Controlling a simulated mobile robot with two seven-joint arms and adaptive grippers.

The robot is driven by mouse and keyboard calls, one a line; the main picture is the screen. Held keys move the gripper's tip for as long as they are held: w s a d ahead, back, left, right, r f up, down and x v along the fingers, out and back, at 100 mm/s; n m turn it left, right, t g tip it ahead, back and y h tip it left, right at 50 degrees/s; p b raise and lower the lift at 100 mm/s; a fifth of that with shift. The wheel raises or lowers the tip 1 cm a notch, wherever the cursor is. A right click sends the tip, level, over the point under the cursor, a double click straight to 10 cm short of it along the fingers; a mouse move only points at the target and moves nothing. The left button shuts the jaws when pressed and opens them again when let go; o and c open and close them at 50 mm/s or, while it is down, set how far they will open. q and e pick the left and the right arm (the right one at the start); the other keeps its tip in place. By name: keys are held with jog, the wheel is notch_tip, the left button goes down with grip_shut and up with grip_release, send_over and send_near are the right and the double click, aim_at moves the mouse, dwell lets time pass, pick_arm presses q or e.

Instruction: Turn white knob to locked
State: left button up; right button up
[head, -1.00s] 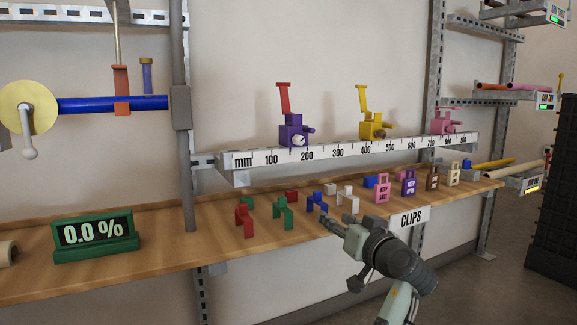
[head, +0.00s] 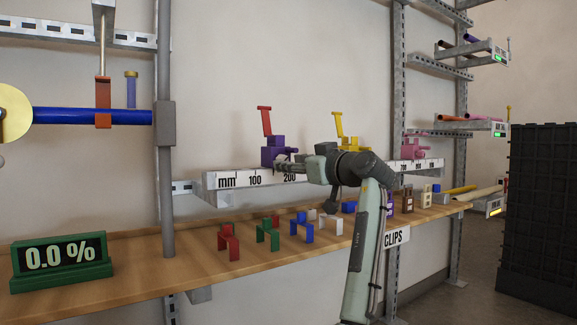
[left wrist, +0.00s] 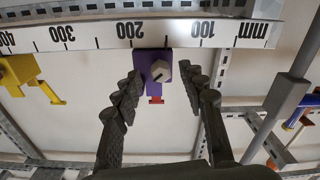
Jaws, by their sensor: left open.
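The white knob (left wrist: 161,71) is on the front of the purple clamp (left wrist: 149,60) in the upside-down left wrist view, with a dark mark line across its face. My left gripper (left wrist: 162,76) is open, with one finger on each side of the knob. I cannot tell whether the fingers touch it. In the head view the purple clamp (head: 272,150) with its red upright handle sits on the ruler rail between 100 and 200. My left gripper (head: 284,164) reaches it from the right and largely hides the knob. My right gripper is not in view.
The ruler rail (head: 223,181) runs just under the clamp. A yellow clamp (head: 352,144) and a pink clamp (head: 412,147) stand farther right. Several coloured clips and padlocks line the wooden shelf (head: 150,279) below. A grey post (head: 166,130) stands to the left.

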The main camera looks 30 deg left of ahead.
pick_arm(q)
jog(key=shift+x, duration=0.8)
grip_shut()
